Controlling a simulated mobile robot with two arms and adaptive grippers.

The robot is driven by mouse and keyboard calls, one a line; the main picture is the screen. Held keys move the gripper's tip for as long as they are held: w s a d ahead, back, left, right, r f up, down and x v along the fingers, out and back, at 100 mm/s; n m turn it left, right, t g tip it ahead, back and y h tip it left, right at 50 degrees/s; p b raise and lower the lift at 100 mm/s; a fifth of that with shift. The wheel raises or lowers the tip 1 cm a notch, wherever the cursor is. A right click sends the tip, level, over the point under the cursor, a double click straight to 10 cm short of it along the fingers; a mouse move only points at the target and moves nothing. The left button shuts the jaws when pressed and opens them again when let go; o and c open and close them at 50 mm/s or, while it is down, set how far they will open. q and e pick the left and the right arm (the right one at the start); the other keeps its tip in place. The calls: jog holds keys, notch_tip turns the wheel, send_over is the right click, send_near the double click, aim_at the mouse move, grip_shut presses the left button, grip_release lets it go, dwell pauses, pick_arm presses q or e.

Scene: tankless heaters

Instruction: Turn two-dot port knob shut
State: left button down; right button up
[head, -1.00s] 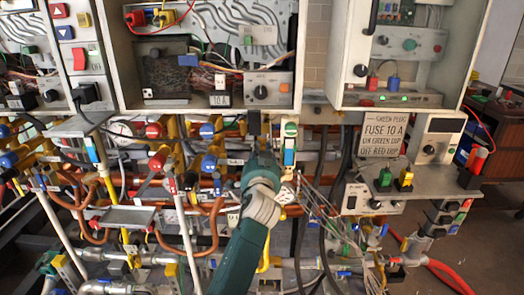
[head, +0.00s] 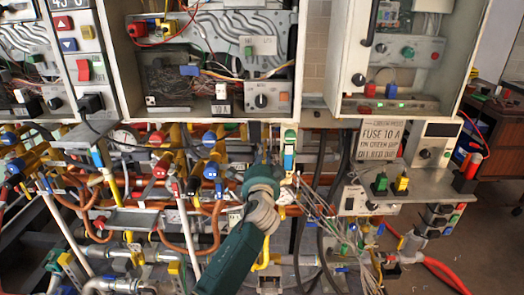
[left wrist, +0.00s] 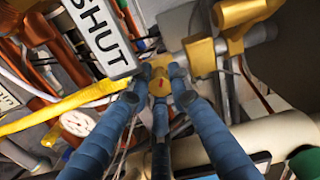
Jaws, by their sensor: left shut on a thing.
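My left gripper (head: 266,153) reaches up among the pipes under the middle heater box. In the left wrist view its blue fingers (left wrist: 162,88) are closed around a small brass-yellow knob (left wrist: 160,82) with a red mark on its face. A white plate reading SHUT (left wrist: 98,35) is just up and left of the fingers. In the head view the knob is hidden behind my gripper. I cannot make out any port dots. My right gripper is not in view.
Heater boxes, one of them the middle box (head: 205,112), hang above the gripper. A small white-and-blue part (head: 289,150) is close to its right. Loose wires (head: 318,205) and a shelf with green and yellow plugs (head: 415,185) are further right. Copper pipes crowd the left.

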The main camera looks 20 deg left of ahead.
pick_arm(q)
jog(key=m+p, duration=0.2)
jog(key=m, duration=0.1)
jog(key=r+m+p, duration=0.1)
jog(key=m, duration=0.2)
jog(key=shift+m+p, duration=0.3)
jog(key=shift+p, duration=0.05)
jog(key=m+p, duration=0.2)
jog(key=m, duration=0.3)
jog(key=shift+w+f+p, duration=0.1)
jog(key=shift+p, duration=0.3)
jog(key=shift+m, duration=0.3)
jog(key=c, duration=1.6)
grip_release()
jog(key=shift+f, duration=0.15)
jog(key=shift+o, duration=0.2)
jog(key=shift+w+f, duration=0.1)
jog(key=shift+f, duration=0.1)
jog(key=shift+s, duration=0.2)
jog(key=v, duration=1.1)
jog(key=shift+s+d, duration=0.2)
jog(key=shift+s, duration=0.1)
